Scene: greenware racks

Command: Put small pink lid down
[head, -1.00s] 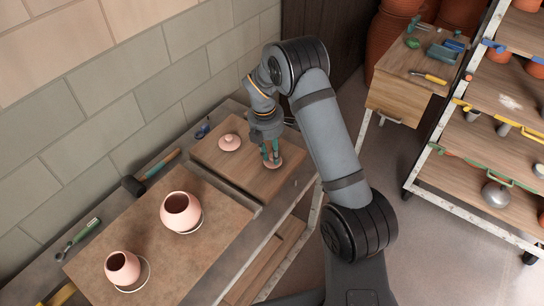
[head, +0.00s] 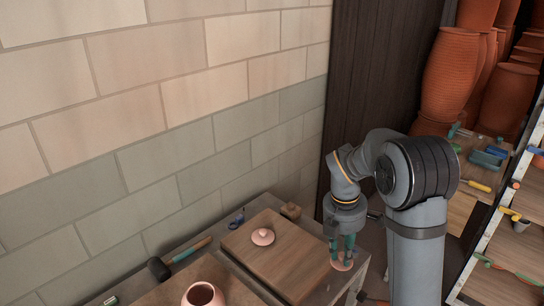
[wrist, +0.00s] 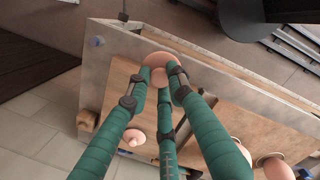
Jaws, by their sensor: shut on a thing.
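My gripper (head: 343,250), with green fingers, points down and is shut on a small pink lid (head: 341,265). The lid shows low between the fingertips at the right end of the wooden board (head: 285,262). In the wrist view the held lid (wrist: 158,56) is partly covered by the fingers, near the board's edge. I cannot tell whether it touches the surface below. A second pink lid (head: 263,236) with a knob lies flat on the board, left of my gripper; it also shows in the wrist view (wrist: 132,138).
A pink pot (head: 203,294) stands at the bottom edge of the head view. A mallet (head: 159,268) lies by the wall, and a small wooden block (head: 291,211) sits behind the board. The board's middle is clear. Shelves and terracotta pots stand at right.

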